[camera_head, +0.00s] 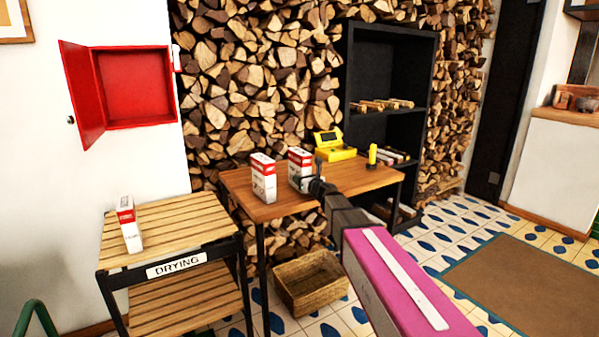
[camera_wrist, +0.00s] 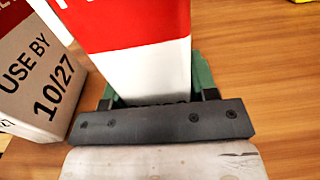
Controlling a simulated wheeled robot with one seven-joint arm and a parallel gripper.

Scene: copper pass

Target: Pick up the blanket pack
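Several similar white boxes with red bands are in view; I cannot read which one is the blanket pack. One box (camera_head: 300,162) stands at my gripper on the wooden table. My gripper (camera_head: 303,185) reaches it from the front. In the wrist view this red and white box (camera_wrist: 150,75) lies between my green fingers (camera_wrist: 157,92), one on each side. I cannot tell whether they press on it or whether it is lifted; its base is hidden. A second box (camera_head: 263,179) stands just left of it, marked "USE BY 10/27" in the wrist view (camera_wrist: 38,82).
A third red and white box (camera_head: 129,226) is on the slatted drying rack (camera_head: 175,222). A yellow device (camera_head: 333,147) and a yellow cylinder (camera_head: 372,155) are at the back of the table (camera_head: 345,181). A wicker basket (camera_head: 310,284) is on the floor. A black shelf (camera_head: 392,70) stands behind.

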